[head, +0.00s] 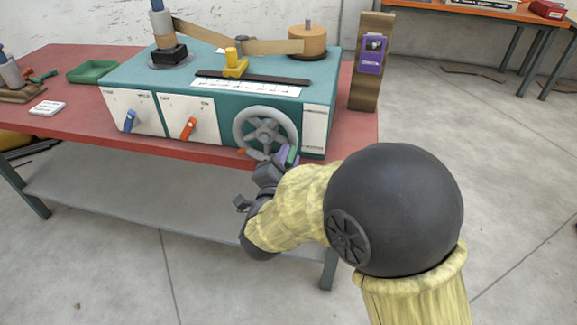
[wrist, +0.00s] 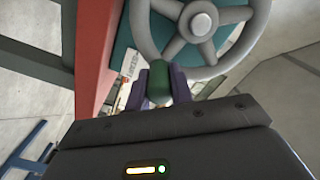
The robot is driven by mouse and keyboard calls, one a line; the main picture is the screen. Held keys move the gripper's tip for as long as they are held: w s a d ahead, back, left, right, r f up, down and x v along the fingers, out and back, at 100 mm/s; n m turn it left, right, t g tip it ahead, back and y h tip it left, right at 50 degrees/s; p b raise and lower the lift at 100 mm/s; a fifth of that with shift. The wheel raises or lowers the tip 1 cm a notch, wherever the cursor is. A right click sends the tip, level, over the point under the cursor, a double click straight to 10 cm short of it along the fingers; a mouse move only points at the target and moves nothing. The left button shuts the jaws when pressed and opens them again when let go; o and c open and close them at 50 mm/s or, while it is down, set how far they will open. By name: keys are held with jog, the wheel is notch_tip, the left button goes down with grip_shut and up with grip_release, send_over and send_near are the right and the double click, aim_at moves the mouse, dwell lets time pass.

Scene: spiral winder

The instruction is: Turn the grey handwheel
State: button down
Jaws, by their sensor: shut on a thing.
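The grey handwheel (head: 265,112) has several spokes and is on the front face of the teal machine (head: 225,95), near its right end. It also shows at the top of the wrist view (wrist: 200,22). A green handle (wrist: 158,84) is at the wheel's lower rim. My gripper (wrist: 160,76) has its purple fingers on both sides of this handle and is shut on it. In the head view my gripper (head: 281,160) is at the lower right of the wheel and partly hides the handle.
A blue lever (head: 130,121) and an orange lever (head: 188,128) are on white panels left of the wheel. The machine stands on a red table (head: 60,120) with a grey lower shelf (head: 150,205). A wooden post (head: 369,60) stands at right. The floor at right is clear.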

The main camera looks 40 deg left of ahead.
jog(key=shift+f, duration=0.35)
jog(key=shift+s+a+m+b, duration=0.1)
jog(key=shift+s+m+b, duration=0.05)
jog(key=shift+m+b, duration=0.3)
jog(key=c, duration=1.2)
grip_release()
jog(key=shift+c, duration=0.2)
jog(key=shift+s, duration=0.1)
jog(key=v, duration=1.7)
